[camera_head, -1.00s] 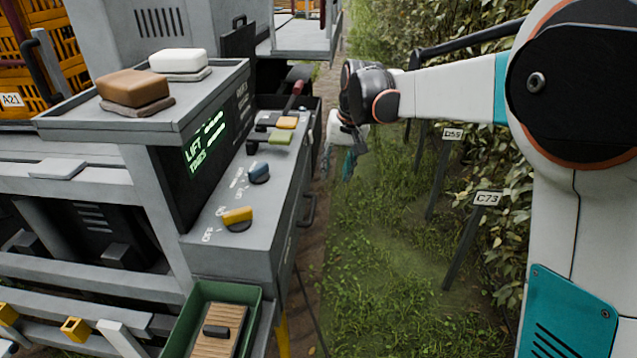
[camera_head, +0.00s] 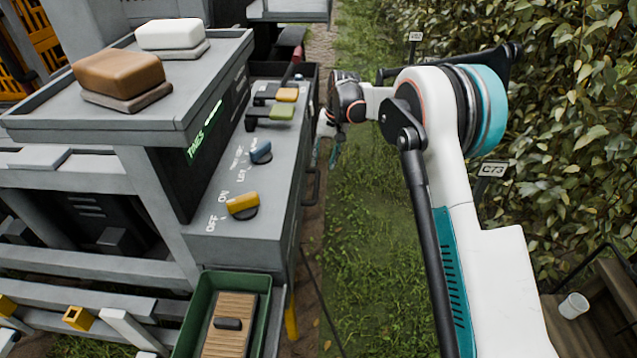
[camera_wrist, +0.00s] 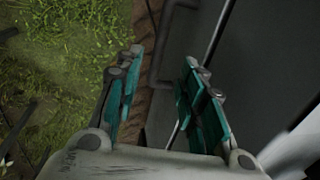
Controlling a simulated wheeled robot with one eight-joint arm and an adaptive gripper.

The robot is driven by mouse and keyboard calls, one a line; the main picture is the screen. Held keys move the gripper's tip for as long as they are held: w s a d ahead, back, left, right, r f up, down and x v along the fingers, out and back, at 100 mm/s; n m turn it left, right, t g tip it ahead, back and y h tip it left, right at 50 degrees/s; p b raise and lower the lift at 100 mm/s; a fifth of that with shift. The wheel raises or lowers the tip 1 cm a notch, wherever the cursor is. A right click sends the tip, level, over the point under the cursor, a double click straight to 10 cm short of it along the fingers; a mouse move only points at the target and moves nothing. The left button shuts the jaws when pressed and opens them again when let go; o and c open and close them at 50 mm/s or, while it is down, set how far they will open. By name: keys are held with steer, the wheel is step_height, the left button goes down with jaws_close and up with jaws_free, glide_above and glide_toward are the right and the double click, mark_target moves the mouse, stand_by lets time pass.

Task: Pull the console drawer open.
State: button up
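The grey console (camera_head: 235,240) stands left of centre in the head view. A dark bar handle (camera_head: 315,185) juts from its right side face; the drawer looks shut, though its edges are hard to see. My gripper (camera_head: 334,150) hangs beside that face, near the handle, partly hidden by my wrist. In the wrist view my gripper (camera_wrist: 163,65) is open and empty, its two teal fingers apart. The grey handle (camera_wrist: 160,45) shows beyond the fingertips, between them in the picture, with the drawer face (camera_wrist: 205,35) to its right. I see no contact.
Knobs and levers, such as the yellow knob (camera_head: 242,205) and blue knob (camera_head: 261,152), stand on the console top. A green tray (camera_head: 198,310) sits in front. Leafy bushes (camera_head: 560,120) line the right. A grass strip (camera_head: 365,250) lies between.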

mark_target(317, 185)
steer(key=f+b, duration=0.1)
steer(key=f, duration=0.2)
steer(key=a+f+b, duration=0.1)
steer(key=f, duration=0.3)
steer(key=a+f+b, duration=0.1)
steer(key=f, duration=0.3)
steer(key=shift+a, duration=0.1)
jaws_close()
